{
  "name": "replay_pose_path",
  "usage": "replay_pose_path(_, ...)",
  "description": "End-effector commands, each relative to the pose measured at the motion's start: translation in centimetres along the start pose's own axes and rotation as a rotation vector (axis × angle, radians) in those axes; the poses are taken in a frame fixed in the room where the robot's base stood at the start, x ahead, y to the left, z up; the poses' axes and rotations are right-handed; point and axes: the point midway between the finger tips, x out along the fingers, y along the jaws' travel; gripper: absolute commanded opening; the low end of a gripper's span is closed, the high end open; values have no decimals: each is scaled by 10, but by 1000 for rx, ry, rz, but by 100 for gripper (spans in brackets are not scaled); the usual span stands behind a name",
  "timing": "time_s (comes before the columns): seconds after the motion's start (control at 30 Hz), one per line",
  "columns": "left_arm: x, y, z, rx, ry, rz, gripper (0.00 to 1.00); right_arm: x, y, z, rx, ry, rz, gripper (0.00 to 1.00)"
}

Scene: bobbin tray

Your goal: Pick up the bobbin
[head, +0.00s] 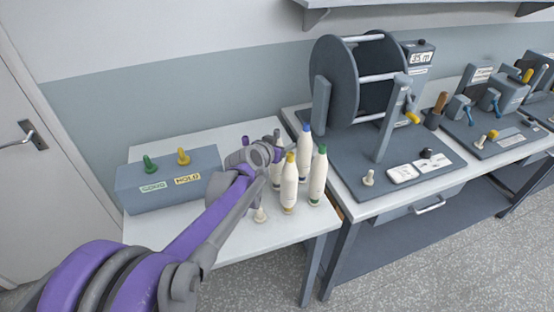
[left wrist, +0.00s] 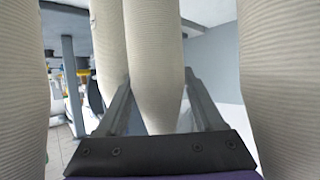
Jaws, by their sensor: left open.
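Several cream bobbins with coloured tips stand close together on the white table: a blue-tipped one (head: 304,157), a yellow-tipped one (head: 290,185) and a green-tipped one (head: 318,178). Another bobbin (head: 276,170) is partly hidden behind my left gripper (head: 274,142), which is at the height of the bobbin tops. In the left wrist view, the left gripper (left wrist: 160,108) is open, with a ribbed cream bobbin (left wrist: 154,65) showing between its fingers. I cannot tell whether the fingers touch it. More bobbins rise close on both sides (left wrist: 20,90). My right gripper is not in view.
A grey box (head: 150,199) with a green and a yellow peg stands at the table's left. To the right, a bench carries a large dark reel frame (head: 333,75).

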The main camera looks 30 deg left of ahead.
Motion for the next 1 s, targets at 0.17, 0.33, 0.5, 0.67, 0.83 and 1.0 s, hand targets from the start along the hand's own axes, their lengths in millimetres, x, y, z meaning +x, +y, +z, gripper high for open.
replay_pose_path(0.17,0,0,0,0,0,0,69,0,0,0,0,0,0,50)
replay_pose_path(0.33,0,0,0,-1,0,0,46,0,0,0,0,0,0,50)
replay_pose_path(0.5,0,0,0,-1,0,0,15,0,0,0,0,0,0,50)
replay_pose_path(0.67,0,0,0,-1,0,0,0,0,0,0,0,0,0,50)
replay_pose_path(0.83,0,0,-1,-1,1,0,0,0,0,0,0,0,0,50)
replay_pose_path(1.0,-9,0,-18,-1,2,-1,0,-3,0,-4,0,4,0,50)
